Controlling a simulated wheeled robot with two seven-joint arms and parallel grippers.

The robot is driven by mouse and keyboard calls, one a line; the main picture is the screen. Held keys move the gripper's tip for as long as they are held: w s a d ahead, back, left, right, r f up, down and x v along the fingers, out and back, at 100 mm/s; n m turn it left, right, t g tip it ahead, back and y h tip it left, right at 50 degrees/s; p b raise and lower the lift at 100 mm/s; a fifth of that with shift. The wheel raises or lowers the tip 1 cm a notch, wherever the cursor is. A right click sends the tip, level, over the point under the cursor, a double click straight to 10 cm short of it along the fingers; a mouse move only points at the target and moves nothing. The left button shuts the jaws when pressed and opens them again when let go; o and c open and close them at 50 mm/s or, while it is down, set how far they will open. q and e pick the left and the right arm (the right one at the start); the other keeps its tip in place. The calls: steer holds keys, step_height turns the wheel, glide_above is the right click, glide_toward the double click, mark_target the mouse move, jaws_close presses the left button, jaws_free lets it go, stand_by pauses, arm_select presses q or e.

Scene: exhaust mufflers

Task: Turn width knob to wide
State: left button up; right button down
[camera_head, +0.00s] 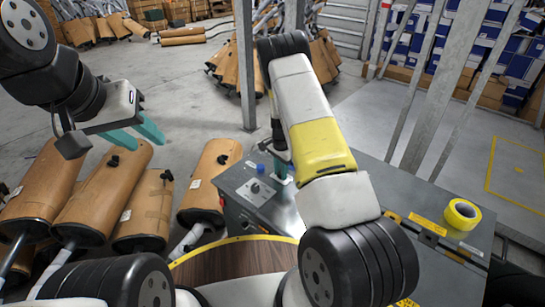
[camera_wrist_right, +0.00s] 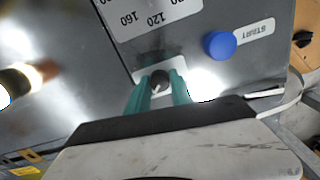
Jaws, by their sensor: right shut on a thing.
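In the right wrist view, my right gripper (camera_wrist_right: 160,92) is shut on a small dark knob (camera_wrist_right: 159,78) with a light pointer mark. The knob stands on a small white label plate whose wording I cannot read. Beside it is a larger white plate (camera_wrist_right: 140,15) printed with 160 and 120. In the head view my right gripper (camera_head: 279,174) is low over the grey control panel (camera_head: 228,180), and the held knob is hidden there. Another dark knob (camera_head: 255,187) on a white plate shows to its left. My left gripper (camera_head: 112,139) is open and empty, away from the panel.
A blue START button (camera_wrist_right: 220,45) sits close to the held knob; it also shows in the head view (camera_head: 261,168). Yellow tape (camera_head: 461,214) lies on the machine top. A metal post (camera_head: 244,70) rises behind the panel.

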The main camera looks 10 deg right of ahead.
steer(key=c, duration=1.1)
jaws_free()
steer(key=shift+c, duration=0.2)
steer(key=shift+r, duration=3.9)
